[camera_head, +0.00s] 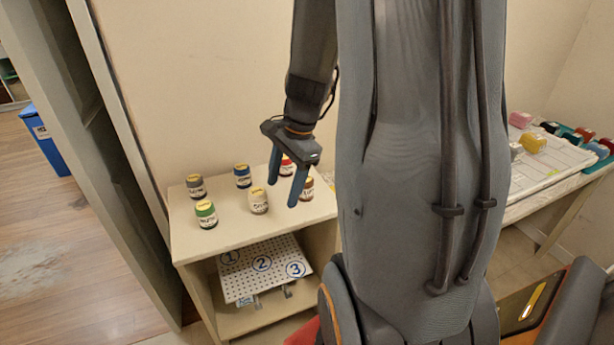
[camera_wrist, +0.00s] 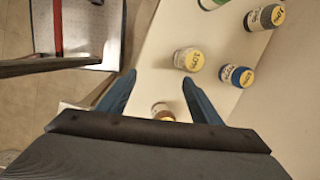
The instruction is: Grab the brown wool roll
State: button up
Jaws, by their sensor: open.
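The brown wool roll (camera_head: 308,188) stands on the top of the white shelf unit (camera_head: 225,236), at its right side, just right of my gripper in the head view. In the wrist view the brown wool roll (camera_wrist: 162,111) shows between my two blue fingers, close to the palm, its lower part hidden by the gripper body. My gripper (camera_head: 283,188) is open and empty, with its fingers pointing down above the shelf top. The wrist view also shows my gripper (camera_wrist: 158,77) with its fingers spread apart.
Near the brown roll stand a red roll (camera_head: 286,165), partly behind my fingers, a cream roll (camera_head: 258,201), a blue roll (camera_head: 243,176), a green roll (camera_head: 206,214) and a grey roll (camera_head: 195,187). A numbered pegboard (camera_head: 262,275) lies on the lower shelf.

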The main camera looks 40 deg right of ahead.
jog(key=w+d+r+m+t+p, duration=0.1)
jog(key=d+m+t+p, duration=0.1)
jog(key=d+m, duration=0.85)
jog(key=shift+y, duration=0.3)
jog(key=shift+p+x, duration=0.65)
jog(key=shift+x, duration=3.05)
jog(key=shift+s+d, duration=0.1)
jog(key=shift+s, duration=0.05)
jog(key=c, duration=1.2)
jog(key=shift+o, duration=0.2)
